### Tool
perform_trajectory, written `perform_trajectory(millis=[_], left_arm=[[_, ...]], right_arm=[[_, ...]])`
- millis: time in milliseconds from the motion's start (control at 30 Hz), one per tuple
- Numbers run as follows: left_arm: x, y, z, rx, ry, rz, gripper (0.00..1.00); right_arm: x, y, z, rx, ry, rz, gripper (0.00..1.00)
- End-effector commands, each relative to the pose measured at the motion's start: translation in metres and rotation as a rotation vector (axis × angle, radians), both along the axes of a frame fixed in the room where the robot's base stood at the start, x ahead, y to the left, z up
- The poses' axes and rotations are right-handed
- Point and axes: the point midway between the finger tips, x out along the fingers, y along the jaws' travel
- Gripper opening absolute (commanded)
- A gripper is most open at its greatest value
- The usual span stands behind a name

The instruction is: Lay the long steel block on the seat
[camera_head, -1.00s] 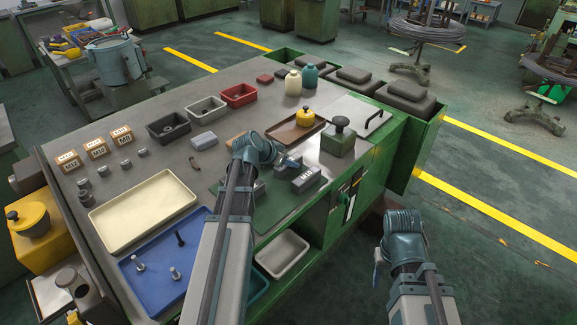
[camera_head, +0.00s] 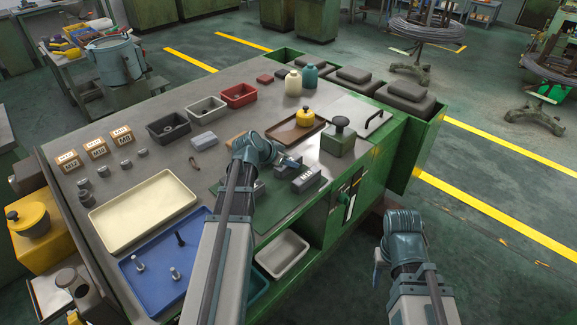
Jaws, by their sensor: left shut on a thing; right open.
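My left gripper (camera_head: 290,163) reaches in over the green mat (camera_head: 286,208) near the right edge of the bench. It is shut on a grey piece that looks like the long steel block (camera_head: 286,172); the wrist and fingers hide much of it. A grey marked block (camera_head: 306,180) sits on the mat just below the fingertips, and another grey part (camera_head: 259,188) shows beside my forearm. Which of these surfaces is the seat, and whether the held piece touches it, I cannot tell. My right gripper (camera_head: 379,265) is open and empty, low over the floor to the right of the bench.
A brown tray (camera_head: 272,136) with a yellow-topped item and a green box with a knob (camera_head: 338,140) stand behind my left gripper. A cream tray (camera_head: 107,235) and a blue tray (camera_head: 150,291) with bolts lie at left. Small bins (camera_head: 168,128) line the back.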

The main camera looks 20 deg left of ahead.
Motion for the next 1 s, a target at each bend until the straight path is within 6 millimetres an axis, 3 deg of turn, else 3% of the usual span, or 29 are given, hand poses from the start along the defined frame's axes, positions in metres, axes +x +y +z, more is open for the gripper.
perform_trajectory(millis=[467, 1000], left_arm=[[0.0, 0.0, 0.012, -0.001, -0.001, 0.001, 0.0], [0.0, 0.0, 0.086, 0.0, -0.001, 0.0, 0.0]], right_arm=[[0.0, 0.0, 0.012, 0.0, 0.0, 0.0, 0.5], [0.0, 0.0, 0.085, 0.0, 0.0, 0.0, 0.5]])
